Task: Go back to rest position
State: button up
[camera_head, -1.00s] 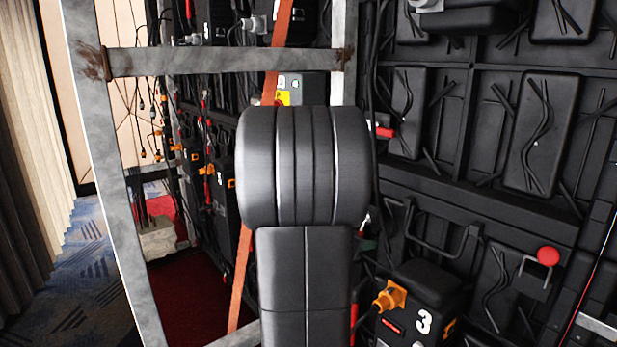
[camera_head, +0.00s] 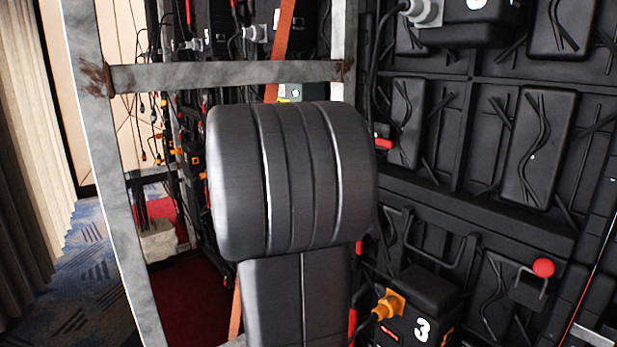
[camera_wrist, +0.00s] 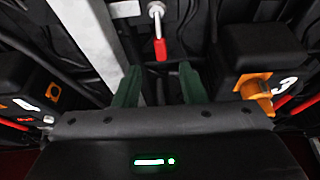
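My arm fills the middle of the head view as dark ribbed links, and it hides my gripper there. In the wrist view my gripper (camera_wrist: 160,88) shows two dark green fingers standing apart with a gap between them. Nothing is held between the fingers. A red-handled lever (camera_wrist: 160,48) on a metal mount lies beyond the fingertips, apart from them.
The black video wall back (camera_head: 470,190) stands close on the right, with a box marked 3 (camera_head: 422,328) and a red ball knob (camera_head: 543,268). A grey metal frame (camera_head: 220,75) stands at the left. Patterned carpet (camera_head: 85,270) lies open at far left.

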aim_at(360, 249)
jog(key=p+v, duration=0.1)
jog(key=v, duration=0.4)
jog(key=b+x, duration=0.3)
jog(key=x, duration=1)
jog(key=shift+d+f+b, duration=0.2)
jog(key=shift+f+b, duration=0.1)
jog(key=shift+b, duration=0.05)
jog(key=shift+w+d+r+p, duration=0.1)
jog(key=shift+r+p, duration=0.25)
jog(key=shift+p, duration=0.45)
jog(key=shift+s+n+g+p, duration=0.25)
jog(key=shift+n+g+p, duration=0.05)
jog(key=shift+n+p, duration=0.35)
jog(key=shift+s+d+f+p, duration=0.1)
jog(key=shift+d+f+p, duration=0.05)
jog(key=shift+p, duration=0.15)
